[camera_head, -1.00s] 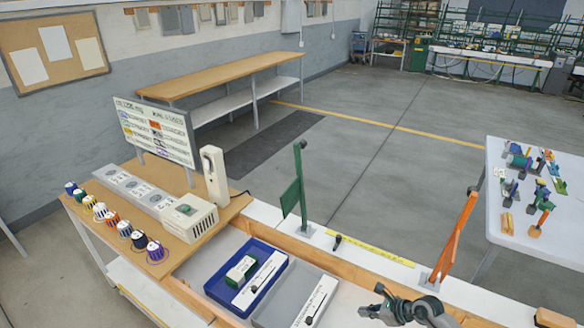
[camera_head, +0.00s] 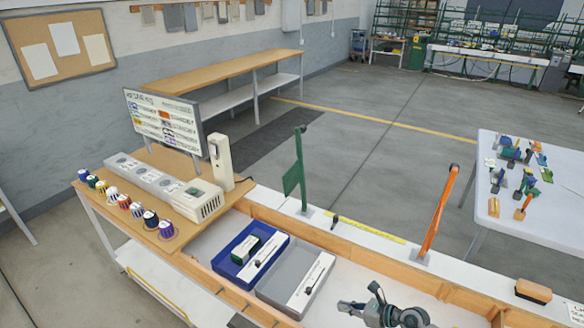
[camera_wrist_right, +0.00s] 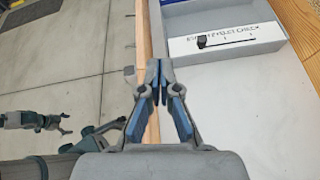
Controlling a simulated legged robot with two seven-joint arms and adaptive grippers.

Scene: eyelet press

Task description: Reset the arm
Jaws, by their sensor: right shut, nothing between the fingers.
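My right gripper (camera_head: 352,308) shows at the bottom of the head view, over the pale bench surface to the right of the grey tray (camera_head: 272,290). In the right wrist view the two blue-and-grey fingers of this gripper (camera_wrist_right: 157,72) lie together, shut with nothing between them. The fingers point towards the bench's wooden edge, beside the tray. At the left of the wrist view is another dark gripper (camera_wrist_right: 62,123), apparently my left one, over the floor; its opening is too small to judge. The left gripper does not show in the head view.
A blue tray (camera_head: 228,268) stands beside the grey one. Several coloured spools (camera_head: 124,201) and a beige device (camera_head: 200,204) stand on the left table. A green post (camera_head: 299,170) and an orange post (camera_head: 440,213) rise from the far rail. Bench surface near the gripper is clear.

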